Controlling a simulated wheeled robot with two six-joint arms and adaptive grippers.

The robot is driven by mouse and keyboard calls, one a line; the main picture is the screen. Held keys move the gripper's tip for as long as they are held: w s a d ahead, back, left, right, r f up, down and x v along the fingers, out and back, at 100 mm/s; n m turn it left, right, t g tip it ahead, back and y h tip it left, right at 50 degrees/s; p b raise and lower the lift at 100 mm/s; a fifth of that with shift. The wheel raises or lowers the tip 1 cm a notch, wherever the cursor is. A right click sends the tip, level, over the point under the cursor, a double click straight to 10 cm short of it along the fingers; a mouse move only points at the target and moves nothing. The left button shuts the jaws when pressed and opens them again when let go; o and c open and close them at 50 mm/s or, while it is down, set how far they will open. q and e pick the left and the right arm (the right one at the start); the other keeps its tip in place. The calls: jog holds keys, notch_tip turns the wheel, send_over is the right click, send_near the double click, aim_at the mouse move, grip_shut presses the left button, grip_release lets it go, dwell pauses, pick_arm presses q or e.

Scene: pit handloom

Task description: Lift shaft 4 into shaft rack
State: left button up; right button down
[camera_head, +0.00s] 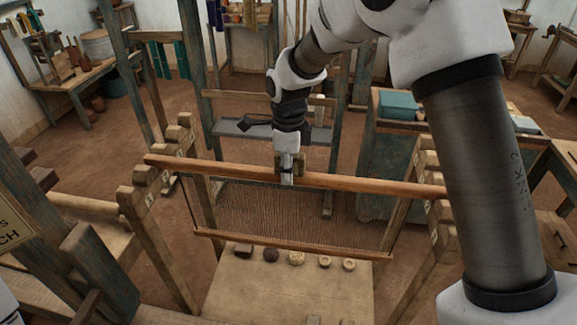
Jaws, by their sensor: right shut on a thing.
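A heddle shaft has a long wooden top bar (225,170), a dark mesh of heddles (290,212) and a thinner lower bar (290,244). My right gripper (288,172) points down and is shut on the top bar near its middle. The bar hangs nearly level, its right end a little lower in the picture. The shaft rack has a notched left side (145,200) and a notched right side (436,212). The bar's ends overlap both sides in the picture; I cannot tell whether they touch the notches. My left gripper is out of view.
A wooden board (285,285) with several small round pieces lies below the shaft. Loom posts (195,60) stand behind, with a grey shelf (240,130). A teal box (397,104) is on a bench at right. A sign (12,225) stands at the left edge.

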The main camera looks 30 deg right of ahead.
dwell(0.4)
jog(key=c, duration=0.8)
grip_release()
notch_tip(320, 180, up, 12)
jog(key=shift+r, duration=0.1)
notch_tip(320, 180, up, 7)
jog(key=p, duration=0.2)
jog(key=shift+p, duration=0.3)
